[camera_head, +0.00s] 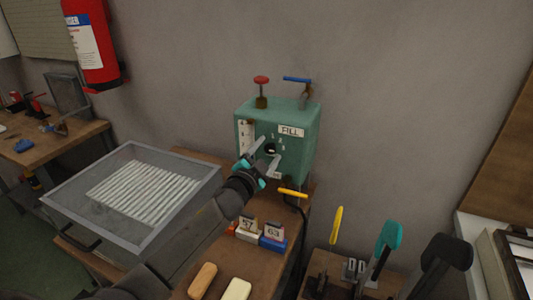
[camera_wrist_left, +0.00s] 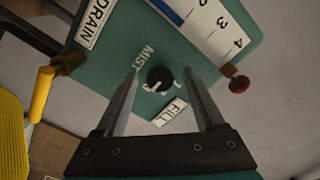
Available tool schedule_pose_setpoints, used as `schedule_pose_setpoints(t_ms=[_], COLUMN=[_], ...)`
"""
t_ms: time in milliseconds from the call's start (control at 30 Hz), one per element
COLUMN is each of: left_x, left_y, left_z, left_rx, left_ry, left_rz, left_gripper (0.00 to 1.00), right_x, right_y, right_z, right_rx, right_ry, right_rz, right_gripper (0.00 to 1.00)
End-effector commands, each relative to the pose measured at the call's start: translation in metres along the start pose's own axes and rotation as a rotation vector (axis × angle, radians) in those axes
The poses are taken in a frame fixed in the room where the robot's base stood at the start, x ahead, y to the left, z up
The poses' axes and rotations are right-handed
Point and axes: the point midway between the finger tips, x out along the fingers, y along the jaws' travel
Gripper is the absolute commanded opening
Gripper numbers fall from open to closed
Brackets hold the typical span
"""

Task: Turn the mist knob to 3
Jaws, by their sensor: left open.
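The mist knob (camera_wrist_left: 160,79) is a small round black knob on the face of the green box (camera_wrist_left: 118,35). In the head view the knob (camera_head: 270,148) is a dark spot on the front of the green box (camera_head: 302,153). My left gripper (camera_head: 263,154) is open in front of the box. In the left wrist view its fingers (camera_wrist_left: 160,75) lie on either side of the knob, apart from it in the picture; depth is unclear. My right gripper is not in view.
A red-topped valve (camera_head: 261,83) and a blue lever (camera_head: 297,80) stand on the box. A yellow lever (camera_head: 292,193) sticks out low in front. A glass-like tray (camera_head: 62,190) of white rods stands left. Several coloured handles, including a teal one (camera_head: 388,237), stand at lower right.

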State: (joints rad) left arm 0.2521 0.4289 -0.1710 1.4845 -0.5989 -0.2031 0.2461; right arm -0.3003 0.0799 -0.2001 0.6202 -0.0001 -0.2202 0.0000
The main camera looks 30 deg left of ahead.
Motion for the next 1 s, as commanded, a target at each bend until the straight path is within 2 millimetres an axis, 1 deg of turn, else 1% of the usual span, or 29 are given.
schedule_pose_setpoints(t_ms=[167, 267, 1000], left_x=[-0.006, -0.016, -0.127], left_y=[0.000, 0.000, 0.001], left_z=[0.000, 0.000, 0.000], left_rx=[0.000, -0.001, -0.002], left_ry=[0.000, -0.001, -0.002], left_rz=[0.000, 0.001, 0.001], left_gripper=[0.71, 0.71, 0.71], right_x=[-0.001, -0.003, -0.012], right_y=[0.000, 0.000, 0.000], right_z=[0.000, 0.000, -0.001], right_rx=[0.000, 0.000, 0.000], right_ry=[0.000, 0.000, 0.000], right_rz=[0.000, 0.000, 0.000], right_gripper=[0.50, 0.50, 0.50])
